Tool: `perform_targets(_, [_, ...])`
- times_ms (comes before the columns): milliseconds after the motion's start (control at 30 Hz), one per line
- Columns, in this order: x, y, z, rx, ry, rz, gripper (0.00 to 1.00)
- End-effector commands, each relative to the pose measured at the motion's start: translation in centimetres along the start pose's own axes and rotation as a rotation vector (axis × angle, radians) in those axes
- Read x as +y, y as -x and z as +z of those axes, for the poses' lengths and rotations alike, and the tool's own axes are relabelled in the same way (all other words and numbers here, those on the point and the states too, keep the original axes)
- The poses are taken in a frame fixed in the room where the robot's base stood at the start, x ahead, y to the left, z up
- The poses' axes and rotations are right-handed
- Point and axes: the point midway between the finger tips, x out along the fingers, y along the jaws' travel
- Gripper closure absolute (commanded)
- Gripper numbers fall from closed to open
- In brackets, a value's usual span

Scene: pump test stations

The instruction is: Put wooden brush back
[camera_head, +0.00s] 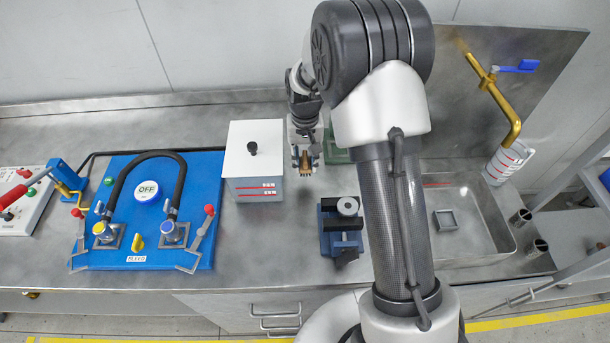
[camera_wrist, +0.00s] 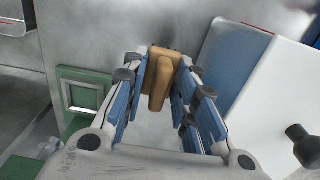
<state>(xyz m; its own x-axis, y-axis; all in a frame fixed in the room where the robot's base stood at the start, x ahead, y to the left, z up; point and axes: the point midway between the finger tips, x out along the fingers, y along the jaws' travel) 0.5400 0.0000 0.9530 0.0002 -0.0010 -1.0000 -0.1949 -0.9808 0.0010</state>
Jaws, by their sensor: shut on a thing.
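The wooden brush (camera_wrist: 160,80) is light brown and sits between the blue-padded fingers of my gripper (camera_wrist: 158,95) in the wrist view. My gripper is shut on it. In the head view my gripper (camera_head: 304,160) hangs just right of the white-and-grey box, and the brush (camera_head: 305,168) shows small between its fingertips. I cannot tell whether the brush touches the bench. A green fixture (camera_head: 338,153) stands behind and to the right, partly hidden by my arm. In the wrist view a green square frame (camera_wrist: 70,74) lies left of my gripper.
The box (camera_head: 254,160) with a black knob stands close to my gripper. A blue pump panel (camera_head: 130,245) lies at left, and a blue vise (camera_head: 330,232) stands nearer. A sink (camera_head: 470,205) with a brass tap (camera_head: 502,98) is at right. Bare bench lies between box and vise.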

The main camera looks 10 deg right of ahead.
Motion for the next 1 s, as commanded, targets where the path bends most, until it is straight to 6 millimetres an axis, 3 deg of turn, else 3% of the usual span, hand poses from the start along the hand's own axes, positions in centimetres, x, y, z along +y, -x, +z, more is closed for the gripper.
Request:
perform_targets(267, [0.0, -2.3, 0.0, 0.0, 0.0, 0.0, 0.96])
perform_targets(500, [0.0, -5.7, 0.0, -0.001, 0.0, 0.0, 0.96])
perform_targets(867, [0.0, -5.9, 0.0, 0.001, 0.0, 0.0, 0.96])
perform_targets(900, [0.0, -5.9, 0.0, 0.001, 0.0, 0.0, 0.73])
perform_targets(1000, [0.0, -5.9, 0.0, 0.001, 0.0, 0.0, 0.66])
